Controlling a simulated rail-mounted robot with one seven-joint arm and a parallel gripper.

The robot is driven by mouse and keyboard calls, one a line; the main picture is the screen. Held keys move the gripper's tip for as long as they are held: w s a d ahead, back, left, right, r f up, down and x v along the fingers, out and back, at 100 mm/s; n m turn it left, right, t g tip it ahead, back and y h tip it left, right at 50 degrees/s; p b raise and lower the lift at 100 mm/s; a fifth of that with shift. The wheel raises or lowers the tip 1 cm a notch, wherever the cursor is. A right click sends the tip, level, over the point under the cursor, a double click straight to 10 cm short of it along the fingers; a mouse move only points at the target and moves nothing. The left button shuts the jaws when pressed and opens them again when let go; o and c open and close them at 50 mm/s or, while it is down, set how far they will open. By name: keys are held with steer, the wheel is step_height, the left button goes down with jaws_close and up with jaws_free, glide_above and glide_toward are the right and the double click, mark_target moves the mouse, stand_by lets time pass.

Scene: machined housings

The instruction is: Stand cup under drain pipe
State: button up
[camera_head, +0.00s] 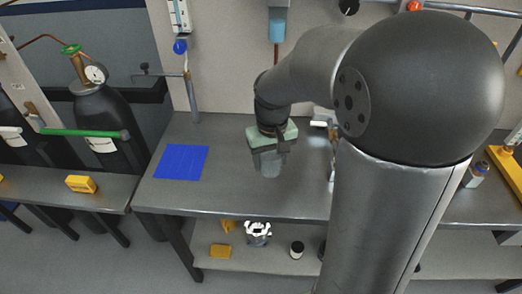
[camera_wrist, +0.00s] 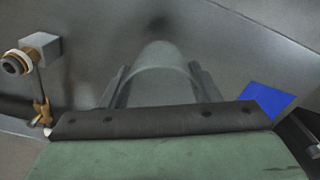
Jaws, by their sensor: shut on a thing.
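A translucent grey cup (camera_head: 270,165) is held between the fingers of my gripper (camera_head: 268,153), above the grey workbench. In the wrist view the cup (camera_wrist: 163,72) sits between the two fingers of my gripper (camera_wrist: 162,88), and the fingers are shut on its sides. A pipe fitting with a grey block (camera_wrist: 41,46) and a brass part shows at the left of the wrist view, apart from the cup. A copper pipe (camera_head: 276,56) hangs from a blue-grey box on the wall behind my gripper. I cannot tell which one is the drain pipe.
A blue square mat (camera_head: 182,162) lies on the bench left of my gripper, with bare bench between. A stand with a blue knob (camera_head: 181,47) rises behind the mat. A lower shelf (camera_head: 276,258) holds several small items. A dark gas cylinder (camera_head: 103,120) stands at left.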

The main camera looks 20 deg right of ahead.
mark_target(264, 157)
steer(key=w+f+p, duration=0.1)
steer(key=w+f, duration=0.5)
steer(key=w, duration=0.1)
steer(key=shift+d+f, duration=0.1)
steer(key=shift+f, duration=1.85)
steer(key=shift+f, duration=0.2)
steer(key=o, duration=1)
steer(key=shift+r, duration=0.1)
